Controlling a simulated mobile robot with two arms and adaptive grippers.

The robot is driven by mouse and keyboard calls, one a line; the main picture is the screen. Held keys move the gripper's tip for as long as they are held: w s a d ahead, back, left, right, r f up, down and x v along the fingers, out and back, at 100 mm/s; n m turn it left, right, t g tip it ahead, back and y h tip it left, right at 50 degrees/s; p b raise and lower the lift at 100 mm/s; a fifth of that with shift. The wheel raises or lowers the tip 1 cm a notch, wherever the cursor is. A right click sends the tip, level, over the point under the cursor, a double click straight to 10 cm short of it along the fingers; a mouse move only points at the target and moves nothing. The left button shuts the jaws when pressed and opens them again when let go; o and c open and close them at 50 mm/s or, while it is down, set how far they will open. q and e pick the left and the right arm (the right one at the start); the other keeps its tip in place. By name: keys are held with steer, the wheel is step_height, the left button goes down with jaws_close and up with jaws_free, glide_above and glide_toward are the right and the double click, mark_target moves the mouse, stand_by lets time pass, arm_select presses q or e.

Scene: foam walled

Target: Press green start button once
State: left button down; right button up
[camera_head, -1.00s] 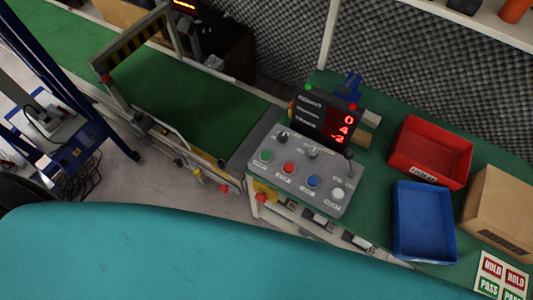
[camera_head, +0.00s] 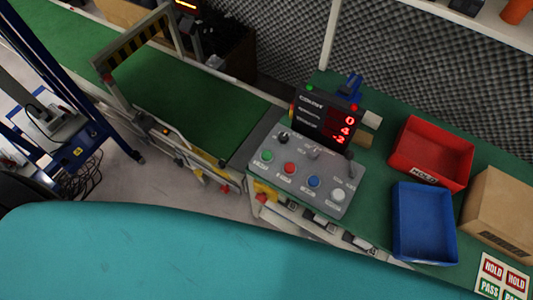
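The green start button (camera_head: 267,156) is at the left end of a row of round buttons on a grey control panel (camera_head: 303,176). To its right are a red button (camera_head: 289,168), a blue button (camera_head: 314,181) and a white button (camera_head: 338,194). A black display (camera_head: 323,120) with red digits stands behind the panel. Nothing touches the green button. Neither of my grippers is in view.
A red bin (camera_head: 431,152) and a blue bin (camera_head: 424,222) sit right of the panel, with a cardboard box (camera_head: 499,212) beyond. A green conveyor (camera_head: 190,100) lies to the left. A large teal surface (camera_head: 190,255) fills the foreground.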

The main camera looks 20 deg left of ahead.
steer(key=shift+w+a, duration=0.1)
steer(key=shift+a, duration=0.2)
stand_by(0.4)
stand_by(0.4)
